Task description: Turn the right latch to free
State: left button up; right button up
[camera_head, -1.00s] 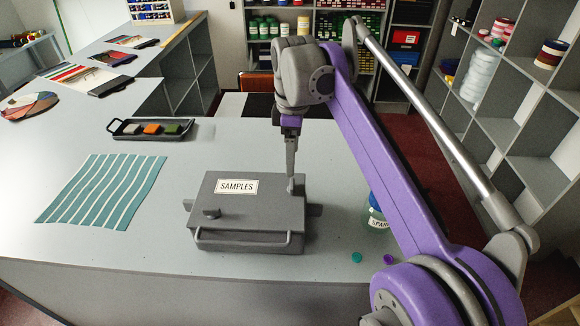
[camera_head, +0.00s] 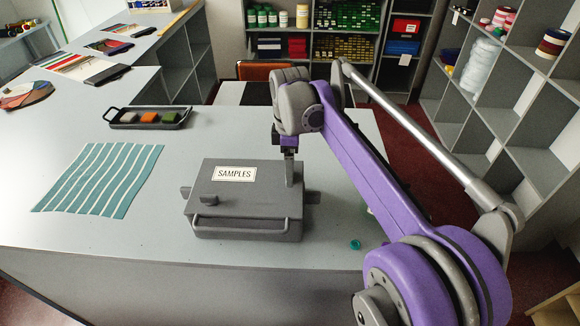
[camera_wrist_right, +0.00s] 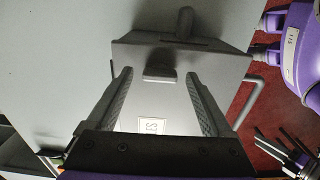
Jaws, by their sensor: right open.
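The grey box (camera_head: 243,197) labelled SAMPLES stands on the counter with its bar handle toward me. Its left latch (camera_head: 208,200) is a small knob on the lid. In the head view my right gripper (camera_head: 290,173) points down at the lid's right side and hides the right latch. In the right wrist view the right latch (camera_wrist_right: 160,73) is a short grey bar lying between the fingertips of my open right gripper (camera_wrist_right: 160,77), with gaps on both sides. Dark jaw-like parts, seemingly my left gripper (camera_wrist_right: 286,150), show at the lower right edge there.
A striped teal swatch (camera_head: 100,178) lies left of the box. A black tray (camera_head: 149,124) with coloured blocks is behind it. A teal cap (camera_head: 355,244) lies right of the box. My right arm covers the counter's right part.

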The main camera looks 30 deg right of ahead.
jog(key=shift+c, duration=0.2)
grip_shut()
dwell(0.3)
jog(key=shift+m, duration=0.3)
jog(key=m, duration=0.3)
jog(key=shift+m, duration=0.4)
jog(key=m, duration=0.4)
jog(key=shift+m+p, duration=0.3)
jog(key=m, duration=0.8)
jog(key=shift+m, duration=0.6)
